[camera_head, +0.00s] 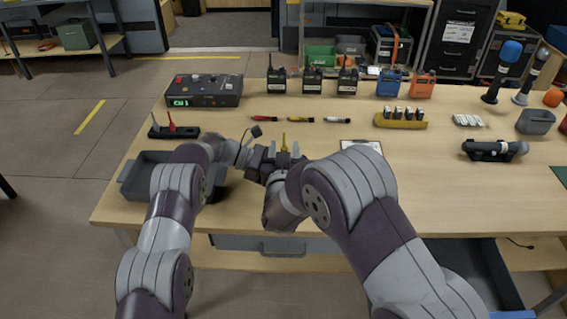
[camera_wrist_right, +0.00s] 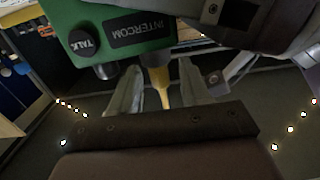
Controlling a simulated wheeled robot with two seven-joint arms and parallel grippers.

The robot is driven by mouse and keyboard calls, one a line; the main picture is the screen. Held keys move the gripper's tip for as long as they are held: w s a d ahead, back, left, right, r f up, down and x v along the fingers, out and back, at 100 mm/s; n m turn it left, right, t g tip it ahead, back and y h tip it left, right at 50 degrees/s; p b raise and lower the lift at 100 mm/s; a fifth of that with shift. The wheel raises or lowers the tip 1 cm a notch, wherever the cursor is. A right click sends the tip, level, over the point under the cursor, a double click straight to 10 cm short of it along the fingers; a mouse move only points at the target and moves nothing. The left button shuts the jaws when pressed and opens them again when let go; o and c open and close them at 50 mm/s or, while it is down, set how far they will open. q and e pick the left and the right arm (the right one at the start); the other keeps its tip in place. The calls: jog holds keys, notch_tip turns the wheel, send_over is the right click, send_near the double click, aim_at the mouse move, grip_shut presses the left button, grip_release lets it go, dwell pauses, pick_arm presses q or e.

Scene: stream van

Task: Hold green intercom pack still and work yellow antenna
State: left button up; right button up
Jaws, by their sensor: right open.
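The green intercom pack (camera_wrist_right: 100,30), with a black TALK knob and an INTERCOM label, fills the upper left of the right wrist view. A grey part of my left gripper (camera_wrist_right: 220,18) lies against its right side, and the pack is held up in the air. In the head view arms and grippers mostly hide the pack. The yellow antenna (camera_wrist_right: 162,88) sticks out of the pack between the two fingers of my right gripper (camera_wrist_right: 163,92); it also shows in the head view (camera_head: 284,140). My right gripper is open around the antenna, with gaps on both sides.
A grey tray (camera_head: 135,186) is at the table's left front edge. Behind my grippers lie several coloured pens or tools (camera_head: 300,119). Dark radios (camera_head: 312,80) stand at the back. A yellow holder (camera_head: 400,123) is to the right. The table's right front is clear.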

jog(key=shift+w, duration=0.35)
grip_shut()
jog(key=c, duration=0.8)
grip_release()
grip_shut()
jog(key=shift+s+m+g+h, duration=0.1)
jog(key=shift+m+g+h, duration=0.2)
jog(key=shift+m+h, duration=1.7)
jog(key=shift+h, duration=0.7)
jog(key=shift+m+g+h, duration=0.4)
jog(key=shift+h, duration=0.3)
jog(key=shift+m+g+h, duration=1.6)
jog(key=shift+m+h, duration=0.3)
jog(key=shift+h, duration=0.6)
